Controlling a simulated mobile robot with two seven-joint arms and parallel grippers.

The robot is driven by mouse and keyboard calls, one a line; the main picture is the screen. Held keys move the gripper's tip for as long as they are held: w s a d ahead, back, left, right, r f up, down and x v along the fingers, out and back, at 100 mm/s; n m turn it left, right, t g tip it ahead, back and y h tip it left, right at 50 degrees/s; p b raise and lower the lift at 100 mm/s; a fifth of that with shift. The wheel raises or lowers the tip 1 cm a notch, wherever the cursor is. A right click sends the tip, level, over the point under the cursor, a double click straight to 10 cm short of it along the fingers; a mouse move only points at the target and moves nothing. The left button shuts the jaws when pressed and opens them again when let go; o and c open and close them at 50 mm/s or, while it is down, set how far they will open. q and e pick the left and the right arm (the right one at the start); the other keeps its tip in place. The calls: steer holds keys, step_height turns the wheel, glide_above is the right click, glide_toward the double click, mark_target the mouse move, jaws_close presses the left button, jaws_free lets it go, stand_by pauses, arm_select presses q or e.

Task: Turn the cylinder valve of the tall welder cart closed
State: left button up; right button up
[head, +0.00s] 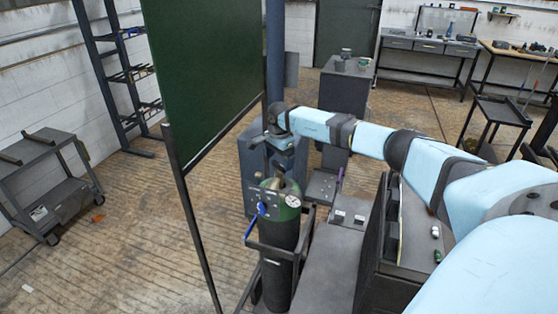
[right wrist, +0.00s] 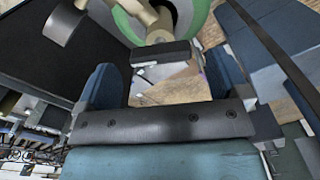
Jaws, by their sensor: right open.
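The tall welder cart (head: 272,252) stands in the middle of the head view and carries a dark green gas cylinder (head: 281,236). The valve (head: 282,184) on the cylinder's top is small and partly hidden by my right gripper (head: 284,168), which hangs just above it, pointing down. In the right wrist view, the right gripper's two blue fingers (right wrist: 162,65) are spread apart. The green cylinder top (right wrist: 128,22) and pale valve fittings (right wrist: 159,28) lie beyond the fingertips. No contact between fingers and valve can be made out. My left gripper is out of view.
A pressure gauge (head: 292,201) and a blue handle (head: 250,226) are at the cylinder's front. A dark green welding screen (head: 205,75) stands close on the left. A dark cabinet (head: 375,245) is on the right. Open floor (head: 130,235) lies to the left.

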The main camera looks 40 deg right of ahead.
step_height(320, 180, down, 2)
steer(key=shift+f, duration=0.1)
